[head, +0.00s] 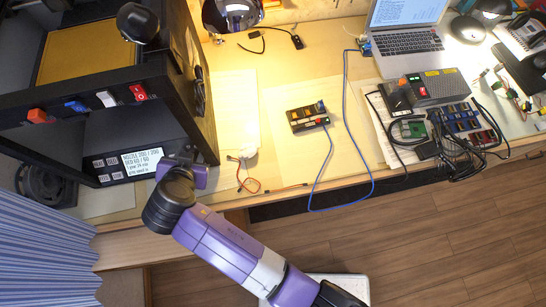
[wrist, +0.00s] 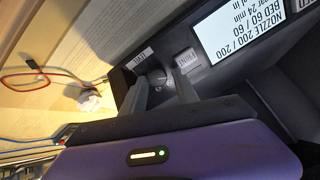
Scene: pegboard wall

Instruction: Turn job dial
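The job dial (wrist: 156,74) is a small dark round knob on the black front panel of the machine, beside the text display (wrist: 245,40). In the wrist view it lies between the tips of my gripper (wrist: 160,87), whose two grey fingers are apart on either side of it. I cannot tell whether the fingers touch it. In the head view my purple gripper (head: 188,172) is at the panel's lower right corner, right of the display (head: 142,161), and hides the dial.
A small grey labelled button (wrist: 187,60) sits close by the dial. The black machine frame (head: 185,75) rises above, with coloured switches along its front. Orange and red wires (head: 250,184) lie on the wooden bench to the right. A small dark control box (head: 308,117) stands farther right.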

